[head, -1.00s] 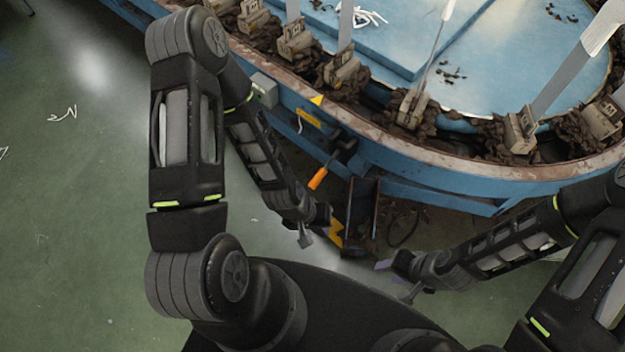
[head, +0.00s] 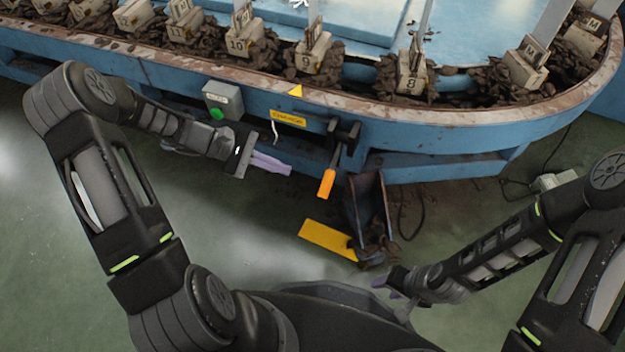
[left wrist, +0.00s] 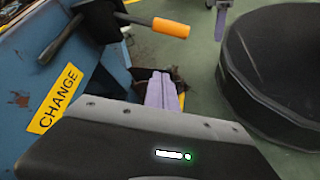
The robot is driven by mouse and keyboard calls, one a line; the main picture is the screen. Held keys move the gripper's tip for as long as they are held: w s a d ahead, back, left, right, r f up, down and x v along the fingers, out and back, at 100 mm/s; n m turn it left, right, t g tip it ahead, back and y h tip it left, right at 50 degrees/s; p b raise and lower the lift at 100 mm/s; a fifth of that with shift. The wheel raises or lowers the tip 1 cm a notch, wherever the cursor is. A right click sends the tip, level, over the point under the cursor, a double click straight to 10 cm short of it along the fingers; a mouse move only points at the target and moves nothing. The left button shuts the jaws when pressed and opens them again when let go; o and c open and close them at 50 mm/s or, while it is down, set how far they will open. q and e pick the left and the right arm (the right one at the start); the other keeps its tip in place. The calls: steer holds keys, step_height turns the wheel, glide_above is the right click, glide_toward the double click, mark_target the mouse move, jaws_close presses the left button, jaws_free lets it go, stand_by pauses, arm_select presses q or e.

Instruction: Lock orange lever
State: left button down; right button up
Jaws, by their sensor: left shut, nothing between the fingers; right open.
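The orange lever (head: 326,184) hangs handle-down from a dark bracket (head: 343,135) on the blue machine's front side. In the left wrist view its orange handle (left wrist: 171,28) lies beyond the fingers, apart from them. My left gripper (head: 288,167) is shut and empty, its purple fingers pointing right, to the left of the lever handle. The shut fingers also show in the left wrist view (left wrist: 160,90). My right gripper (head: 379,283) is open, low near my base, well below the lever and apart from it.
The blue machine (head: 465,170) with its rusty rim spans the top. A grey box with a green button (head: 222,100) and a yellow label (head: 288,118) sit left of the lever. A dark bin (head: 367,205) and yellow plate (head: 327,238) are below it. The floor at left is clear.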

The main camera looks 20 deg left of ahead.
mark_target(332, 169)
arm_select(q)
steer(key=shift+s+d+r, duration=0.15)
steer(key=b+x, duration=0.4)
steer(key=x, duration=0.6)
steer(key=r, duration=0.1)
steer(key=s+r, duration=0.2)
steer(key=shift+d+r, duration=0.3)
steer(key=shift+d, duration=0.1)
